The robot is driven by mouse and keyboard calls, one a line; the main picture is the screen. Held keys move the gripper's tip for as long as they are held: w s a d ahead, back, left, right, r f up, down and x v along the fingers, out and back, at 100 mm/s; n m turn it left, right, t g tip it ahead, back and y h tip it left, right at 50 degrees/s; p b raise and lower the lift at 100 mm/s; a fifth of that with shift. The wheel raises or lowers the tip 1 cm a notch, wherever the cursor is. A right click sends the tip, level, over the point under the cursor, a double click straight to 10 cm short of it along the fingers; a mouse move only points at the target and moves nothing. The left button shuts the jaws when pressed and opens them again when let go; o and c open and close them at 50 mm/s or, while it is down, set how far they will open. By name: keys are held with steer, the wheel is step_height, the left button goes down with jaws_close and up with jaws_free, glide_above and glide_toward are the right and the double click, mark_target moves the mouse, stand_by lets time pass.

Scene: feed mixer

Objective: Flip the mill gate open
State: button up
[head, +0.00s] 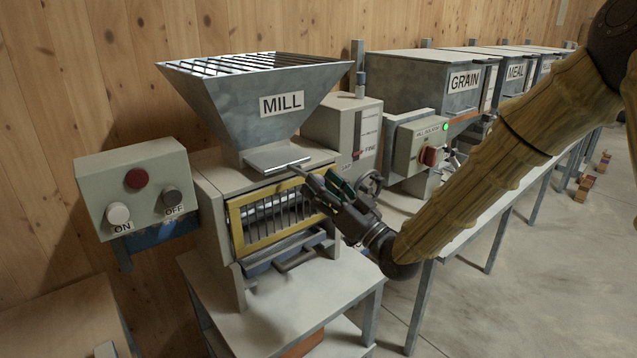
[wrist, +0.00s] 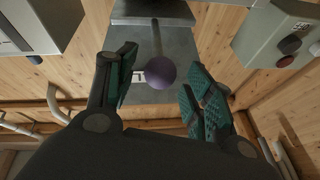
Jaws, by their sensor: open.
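The grey mill hopper (head: 270,112) bears a MILL label. At its foot sits a flat grey gate plate (head: 276,160), with a thin rod standing out toward my gripper. In the wrist view, a dark round knob (wrist: 160,73) ends this rod (wrist: 156,38). My gripper (head: 322,184) is open in front of the mill's upper right front, just right of the plate. In the wrist view the knob shows between its green-padded fingers, apart from both pads. How deep it lies between them I cannot tell. In the head view the knob is not clearly visible.
Below the plate is a yellow-framed barred opening (head: 280,213). A button box (head: 137,190) with ON and OFF stands left. A handwheel (head: 369,182) and an isolator box (head: 418,147) with a red switch are right of the mill. Grain and meal bins (head: 440,85) line the wall.

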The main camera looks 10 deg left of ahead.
steer(key=v, duration=1)
steer(key=shift+d, duration=0.2)
steer(key=shift+s+f, duration=0.15)
steer(key=shift+f, duration=0.05)
steer(key=s+d+f+m+g+h, duration=0.1)
steer(key=s+d+f+m+h, duration=0.2)
steer(key=f, duration=0.8)
steer(key=s+d+f+m+g+h, duration=0.15)
steer(key=f+h, duration=0.25)
steer(key=f, duration=0.7)
steer(key=s+d+f+m+g+h, duration=0.1)
steer(key=s+d+f+g+h, duration=0.2)
steer(key=f, duration=0.8)
steer(key=s+d+f+m+g+h, duration=0.1)
steer(key=s+d+f, duration=0.3)
steer(key=s, duration=0.6)
steer(key=s+d+f+m+g+h, duration=0.1)
steer(key=s+d+f+g+h, duration=0.3)
steer(key=s+f, duration=0.4)
steer(key=s+d+f+m+g+h, duration=0.1)
steer(key=s+d+f, duration=0.4)
steer(key=s, duration=0.7)
steer(key=shift+s+d+f+g+h, duration=0.3)
steer(key=shift+f+g+h, duration=0.55)
steer(key=shift+g, duration=0.3)
steer(key=shift+w, duration=0.15)
